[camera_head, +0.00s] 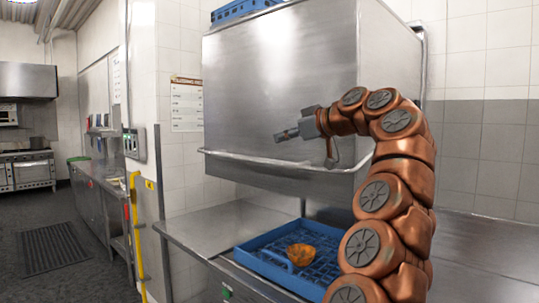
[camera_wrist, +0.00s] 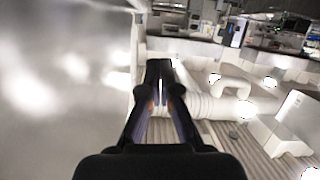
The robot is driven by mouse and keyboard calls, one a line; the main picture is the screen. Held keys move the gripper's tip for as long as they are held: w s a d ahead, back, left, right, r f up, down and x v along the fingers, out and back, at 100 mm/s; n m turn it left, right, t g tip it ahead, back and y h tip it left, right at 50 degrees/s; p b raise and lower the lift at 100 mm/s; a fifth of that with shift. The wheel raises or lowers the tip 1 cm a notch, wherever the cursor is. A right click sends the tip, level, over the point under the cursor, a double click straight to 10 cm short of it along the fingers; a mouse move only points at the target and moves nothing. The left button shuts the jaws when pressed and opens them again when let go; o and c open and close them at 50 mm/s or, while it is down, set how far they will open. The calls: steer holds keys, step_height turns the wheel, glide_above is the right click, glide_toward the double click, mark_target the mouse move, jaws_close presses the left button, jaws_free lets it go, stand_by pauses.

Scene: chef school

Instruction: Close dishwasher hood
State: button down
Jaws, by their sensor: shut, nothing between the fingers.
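The dishwasher hood (camera_head: 262,85) is a large steel box. It is raised, with an open gap between its lower edge and the blue rack (camera_head: 262,250) below. A long bar handle (camera_head: 250,162) runs along the lower front of the hood. My gripper (camera_head: 279,136) is shut and empty, in front of the hood face and a little above the bar in the head view. I cannot tell whether it touches the hood. In the wrist view my shut fingers (camera_wrist: 160,72) point away, with a blurred grey surface filling the left side.
An orange-brown bowl (camera_head: 301,254) sits in the blue rack. Steel counters lie left (camera_head: 215,235) and right (camera_head: 475,245) of the machine. Another blue rack (camera_head: 240,9) rests on top of the hood. A yellow pole (camera_head: 137,225) stands at the left, with open floor beyond.

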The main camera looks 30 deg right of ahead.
steer(key=d, duration=0.3)
steer(key=h+p, duration=0.1)
steer(key=p, duration=0.2)
glide_above(270, 161)
steer(key=f, duration=0.1)
step_height(270, 161, down, 3)
steer(key=shift+s+a+r+t+b, duration=0.1)
steer(key=shift+t+b, duration=0.2)
steer(key=shift+b, duration=0.05)
steer(key=shift+f, duration=0.8)
steer(key=shift+f, duration=0.1)
step_height(270, 161, down, 41)
steer(key=b, duration=3.4)
